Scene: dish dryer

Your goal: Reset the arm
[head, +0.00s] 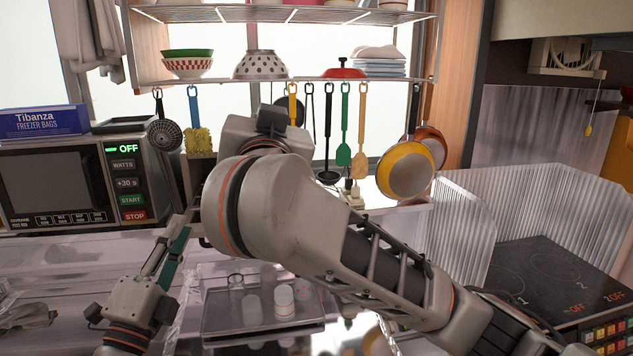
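My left gripper (184,222) reaches up from the lower left, in front of the microwave's right side. Its fingers look close together, with a green strip along one of them. I cannot tell whether they touch or hold anything. My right arm (285,215) comes in from the lower right and crosses the middle of the head view, bent at a large joint. It hides part of the counter and the back wall. My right gripper cannot be made out.
A microwave (55,185) with a freezer bags box (45,121) on top stands left. A dark tray (222,325) with cups lies below my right arm. Utensils and pans (405,171) hang under a dish rack (225,80). A cooktop (545,275) with ribbed guards is right.

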